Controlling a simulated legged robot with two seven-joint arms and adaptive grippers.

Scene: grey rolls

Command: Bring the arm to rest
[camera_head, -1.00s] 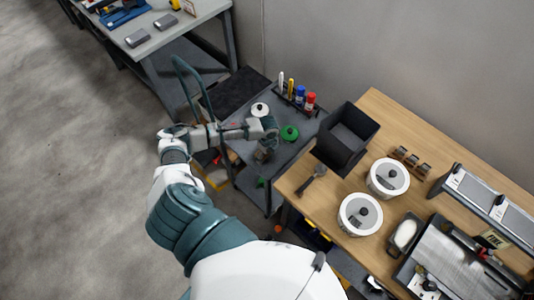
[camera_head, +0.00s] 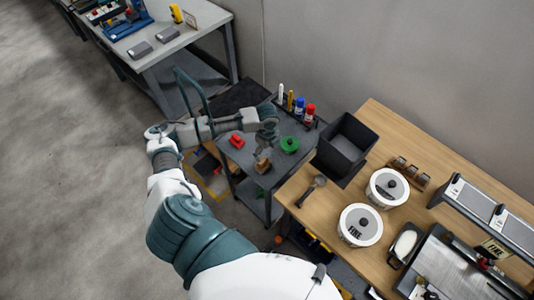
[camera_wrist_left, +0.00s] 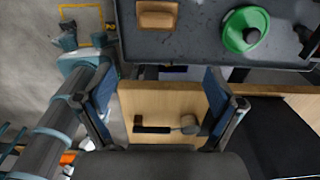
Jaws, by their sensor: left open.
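My left arm reaches in from the lower left, bent at the elbow. My left gripper (camera_head: 264,148) is over the grey cart (camera_head: 231,160), pointing down, open and empty. The wrist view shows its two fingers (camera_wrist_left: 160,100) spread apart with nothing held between them. Below them in that view are the wooden worktop (camera_wrist_left: 150,100) and a scoop-like tool (camera_wrist_left: 160,127) lying on it. The grey rolls (camera_head: 139,49) lie on the far grey table (camera_head: 190,40), away from the gripper. My right gripper is not in view.
A green lidded item (camera_head: 289,145), a red object (camera_head: 236,141) and a brown block (camera_head: 262,164) are on the cart. A black bin (camera_head: 345,148) and white pots (camera_head: 360,225) stand on the wooden table (camera_head: 325,217). Open floor lies left.

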